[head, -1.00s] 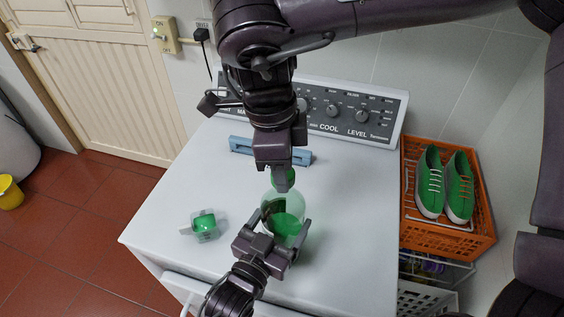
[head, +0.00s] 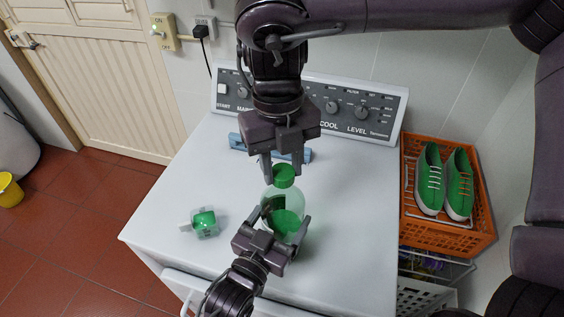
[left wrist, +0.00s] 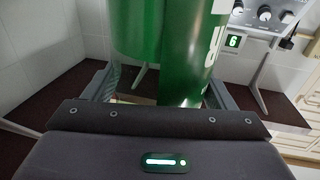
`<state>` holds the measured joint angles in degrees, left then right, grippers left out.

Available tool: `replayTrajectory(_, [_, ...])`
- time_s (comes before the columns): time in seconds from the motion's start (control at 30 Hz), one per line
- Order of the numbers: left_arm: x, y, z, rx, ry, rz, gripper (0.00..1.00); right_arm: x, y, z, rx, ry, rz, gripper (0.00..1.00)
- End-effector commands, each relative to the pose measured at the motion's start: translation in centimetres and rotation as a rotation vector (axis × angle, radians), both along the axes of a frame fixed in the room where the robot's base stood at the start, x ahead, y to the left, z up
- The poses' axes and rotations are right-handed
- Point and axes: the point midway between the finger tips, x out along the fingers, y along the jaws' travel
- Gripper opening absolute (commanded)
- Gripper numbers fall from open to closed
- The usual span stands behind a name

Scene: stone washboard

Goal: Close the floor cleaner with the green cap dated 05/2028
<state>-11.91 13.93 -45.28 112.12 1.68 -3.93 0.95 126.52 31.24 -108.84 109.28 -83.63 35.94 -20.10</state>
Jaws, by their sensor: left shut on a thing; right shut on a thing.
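The floor cleaner is a clear bottle (head: 289,204) with green liquid, upright on the white machine top. In the left wrist view its green body (left wrist: 185,50) fills the space between the fingers. My left gripper (head: 284,228) is shut around the bottle's lower body from the front. A green cap (head: 285,176) sits at the bottle's mouth; how far it is seated I cannot tell. My right gripper (head: 284,163) comes down from above and is shut on the cap, one finger on each side. No date is readable.
A small clear and green item (head: 204,222) lies left of the bottle. A blue object (head: 238,143) lies behind, near the control panel (head: 375,110). An orange crate (head: 430,232) with green shoes stands at the right. The machine top's right part is clear.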

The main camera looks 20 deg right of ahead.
Motion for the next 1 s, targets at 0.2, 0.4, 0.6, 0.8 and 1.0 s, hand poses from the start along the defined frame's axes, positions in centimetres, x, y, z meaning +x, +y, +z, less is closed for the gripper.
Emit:
replayTrajectory(0.2, [0.0, 0.0, 0.0, -0.001, -0.001, 0.001, 0.15, 0.0, 0.0, 0.0, 0.000, -0.001, -0.002, 0.15])
replayTrajectory(0.4, [0.0, 0.0, 0.0, -0.001, -0.001, 0.001, 0.15, 0.0, 0.0, 0.0, 0.000, -0.001, -0.001, 0.57])
replayTrajectory(0.6, [0.0, 0.0, 0.0, 0.000, 0.000, 0.000, 0.15, 0.0, 0.0, 0.0, 0.000, -0.001, 0.000, 0.58])
replayTrajectory(0.8, [0.0, 0.0, 0.0, 0.000, 0.000, 0.000, 0.15, 0.1, 0.0, 1.3, -0.002, -0.005, 0.000, 0.58])
replayTrajectory(1.0, [0.0, 0.0, 0.0, 0.000, 0.000, 0.000, 0.15, 0.1, 0.0, 3.9, -0.002, -0.004, 0.001, 0.58])
